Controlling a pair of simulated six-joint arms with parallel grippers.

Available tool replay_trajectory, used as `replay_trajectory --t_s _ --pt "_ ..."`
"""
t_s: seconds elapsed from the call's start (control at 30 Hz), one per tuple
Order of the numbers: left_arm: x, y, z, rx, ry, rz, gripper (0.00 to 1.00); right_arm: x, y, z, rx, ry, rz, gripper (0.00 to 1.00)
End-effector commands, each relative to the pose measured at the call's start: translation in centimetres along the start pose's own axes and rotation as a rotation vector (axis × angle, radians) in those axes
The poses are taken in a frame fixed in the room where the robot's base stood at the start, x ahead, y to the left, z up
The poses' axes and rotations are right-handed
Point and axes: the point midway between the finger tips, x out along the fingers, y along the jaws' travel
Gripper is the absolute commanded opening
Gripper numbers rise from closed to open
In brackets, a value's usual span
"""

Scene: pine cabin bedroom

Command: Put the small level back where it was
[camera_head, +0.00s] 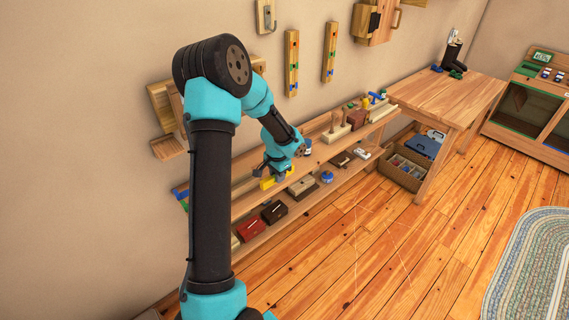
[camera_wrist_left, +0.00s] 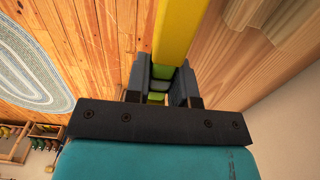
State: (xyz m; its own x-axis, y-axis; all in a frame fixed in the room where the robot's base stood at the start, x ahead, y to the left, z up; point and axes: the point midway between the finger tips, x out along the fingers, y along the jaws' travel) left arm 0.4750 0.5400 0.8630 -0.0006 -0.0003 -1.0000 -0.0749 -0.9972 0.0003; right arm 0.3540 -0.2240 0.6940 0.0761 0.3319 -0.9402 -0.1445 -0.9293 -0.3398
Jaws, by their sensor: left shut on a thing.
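The small level is a yellow bar with green parts. In the head view the level (camera_head: 266,184) shows as a small yellow piece at the upper board of the low wall shelf (camera_head: 240,207). My left gripper (camera_head: 272,171) is shut on it. In the left wrist view the yellow level (camera_wrist_left: 178,30) runs up from between the two dark fingers of my left gripper (camera_wrist_left: 160,88). Pale wood lies close on its right. I cannot tell whether the level touches the shelf board. My arm hides part of the shelf. My right gripper is not in view.
Close to the gripper, the lower board holds a red box (camera_head: 250,229), a dark box (camera_head: 274,211) and a blue item (camera_head: 327,177). Wooden blocks (camera_head: 336,131) stand farther right on the upper board. A table (camera_head: 445,95) and a crate (camera_head: 403,168) are at right. The floor in front is clear.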

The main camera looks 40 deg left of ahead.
Motion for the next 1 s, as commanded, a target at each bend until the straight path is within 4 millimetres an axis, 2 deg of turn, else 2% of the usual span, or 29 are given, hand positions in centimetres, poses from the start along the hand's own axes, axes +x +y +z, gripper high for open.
replay_trajectory --t_s 0.47,1.0 --pt "0.4 -0.4 -0.2 -0.002 0.000 -0.001 0.00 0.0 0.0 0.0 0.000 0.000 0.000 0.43" --pt "1.2 -7.3 -5.5 -0.004 0.002 -0.002 0.00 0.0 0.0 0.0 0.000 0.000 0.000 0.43"
